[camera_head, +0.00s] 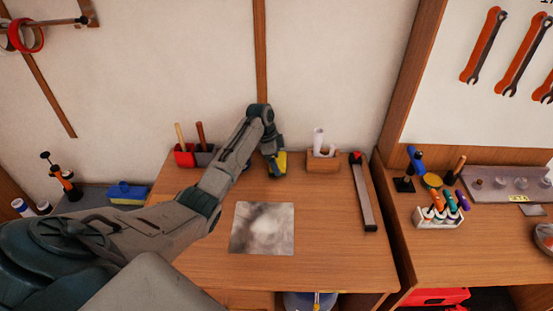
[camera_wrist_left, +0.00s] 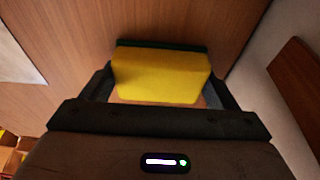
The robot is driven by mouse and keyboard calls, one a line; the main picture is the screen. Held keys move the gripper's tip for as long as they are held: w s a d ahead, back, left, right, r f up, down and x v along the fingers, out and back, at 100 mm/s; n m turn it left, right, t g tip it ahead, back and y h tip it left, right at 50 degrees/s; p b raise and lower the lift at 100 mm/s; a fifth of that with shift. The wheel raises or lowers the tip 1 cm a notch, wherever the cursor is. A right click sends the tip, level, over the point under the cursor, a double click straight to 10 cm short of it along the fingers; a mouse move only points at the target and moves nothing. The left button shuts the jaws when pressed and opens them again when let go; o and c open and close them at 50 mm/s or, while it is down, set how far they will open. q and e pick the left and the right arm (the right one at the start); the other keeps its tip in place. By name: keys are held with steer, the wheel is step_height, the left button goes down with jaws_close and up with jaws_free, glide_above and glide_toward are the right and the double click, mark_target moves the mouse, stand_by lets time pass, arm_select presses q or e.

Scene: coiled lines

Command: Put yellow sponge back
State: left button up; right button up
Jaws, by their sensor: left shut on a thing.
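The yellow sponge (camera_wrist_left: 160,76), with a dark green layer on its far side, sits between the two fingers of my left gripper (camera_wrist_left: 162,92) in the left wrist view. The fingers are shut on its left and right sides. In the head view the yellow sponge (camera_head: 282,163) shows at the end of my left arm, near the back of the wooden table (camera_head: 180,235). My left gripper (camera_head: 274,165) is between the red and grey cups and the wooden holder. I cannot tell whether the sponge touches the table. My right gripper is not in view.
A red cup (camera_head: 184,155) and a grey cup (camera_head: 205,155) hold handles at the back left. A wooden holder (camera_head: 323,163) with white rolls stands to the right. A long grey bar (camera_head: 363,195) lies near the right edge. A grey patterned sheet (camera_head: 262,229) lies mid-table. A blue and yellow block (camera_head: 128,194) sits at left.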

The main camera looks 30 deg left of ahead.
arm_select(q)
steer(key=shift+f, duration=0.15)
steer(key=o, duration=0.9)
steer(key=shift+r, duration=0.3)
steer(key=shift+a+r, duration=0.2)
steer(key=shift+r, duration=0.1)
steer(key=b+v, duration=0.3)
steer(key=v, duration=0.8)
steer(key=shift+s+r+b, duration=0.1)
steer(key=shift+b, duration=0.25)
